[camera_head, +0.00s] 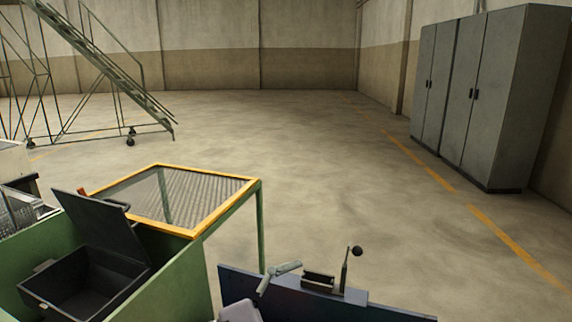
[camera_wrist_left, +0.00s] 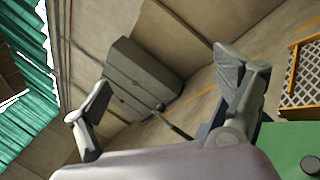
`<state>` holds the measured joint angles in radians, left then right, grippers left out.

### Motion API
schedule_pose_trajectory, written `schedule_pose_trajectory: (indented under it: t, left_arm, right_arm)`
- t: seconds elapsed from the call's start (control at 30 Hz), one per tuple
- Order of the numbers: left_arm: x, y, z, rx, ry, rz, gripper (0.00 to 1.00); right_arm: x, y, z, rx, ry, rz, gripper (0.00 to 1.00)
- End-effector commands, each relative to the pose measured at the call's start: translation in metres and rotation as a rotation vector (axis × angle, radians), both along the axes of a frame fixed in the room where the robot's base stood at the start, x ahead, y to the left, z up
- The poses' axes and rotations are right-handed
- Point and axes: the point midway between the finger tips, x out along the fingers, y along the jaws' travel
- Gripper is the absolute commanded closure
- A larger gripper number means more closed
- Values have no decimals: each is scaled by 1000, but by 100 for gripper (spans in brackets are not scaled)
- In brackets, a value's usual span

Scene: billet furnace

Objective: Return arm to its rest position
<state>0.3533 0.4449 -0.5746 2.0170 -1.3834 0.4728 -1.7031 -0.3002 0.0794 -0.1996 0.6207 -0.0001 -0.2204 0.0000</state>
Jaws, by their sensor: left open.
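My left gripper (camera_wrist_left: 165,72) shows in the left wrist view. Its two grey fingers are spread wide apart and nothing is between them. In the head view, a light grey part (camera_head: 240,312) at the bottom edge looks like part of this gripper, beside the dark blue panel; most of the arm is out of frame. My right gripper is in neither view.
A dark blue panel (camera_head: 330,305) with a black-knobbed lever (camera_head: 346,268) stands at the bottom. Left are an orange-framed mesh table (camera_head: 246,187) and an open black box (camera_head: 95,255) within green panels. Grey cabinets (camera_head: 490,100) stand right; stairs (camera_head: 110,70) stand back left. The middle floor is clear.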

Motion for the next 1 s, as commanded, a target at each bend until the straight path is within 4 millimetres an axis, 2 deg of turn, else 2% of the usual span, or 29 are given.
schedule_pose_trajectory:
  t: [0.03, 0.13, 0.2, 0.27, 0.37, 0.4, 0.47, 0.53, 0.63, 0.67, 0.7, 0.8, 1.0]
  left_arm:
    - [4, 13, 14, -177, 149, 39, 10]
    - [21, 53, 31, -548, 463, 113, 10]
    - [34, 88, 28, -811, 681, 161, 10]
    - [42, 119, 14, -1040, 865, 203, 10]
    - [48, 170, -27, -1428, 1149, 277, 10]
    - [45, 188, -48, -1587, 1254, 311, 10]
    - [36, 212, -85, -1828, 1397, 366, 10]
    - [16, 234, -131, -2108, 1538, 444, 10]
    - [-24, 251, -191, -2488, 1670, 575, 10]
    - [-37, 253, -205, 2569, -1681, -611, 10]
    - [-55, 256, -222, 2489, -1573, -616, 10]
    - [-96, 256, -255, 2321, -1343, -632, 10]
    - [-171, 248, -292, 2066, -990, -674, 10]
  right_arm:
    - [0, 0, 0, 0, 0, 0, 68]
    - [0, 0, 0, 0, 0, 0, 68]
    - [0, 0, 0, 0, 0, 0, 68]
    - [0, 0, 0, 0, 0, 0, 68]
    - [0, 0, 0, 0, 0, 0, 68]
    - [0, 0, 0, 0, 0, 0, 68]
    - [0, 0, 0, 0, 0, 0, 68]
    - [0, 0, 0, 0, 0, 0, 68]
    - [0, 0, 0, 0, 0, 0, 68]
    - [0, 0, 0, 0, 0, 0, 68]
    - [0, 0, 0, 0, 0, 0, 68]
    - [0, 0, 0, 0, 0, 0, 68]
    - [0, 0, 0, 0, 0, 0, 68]
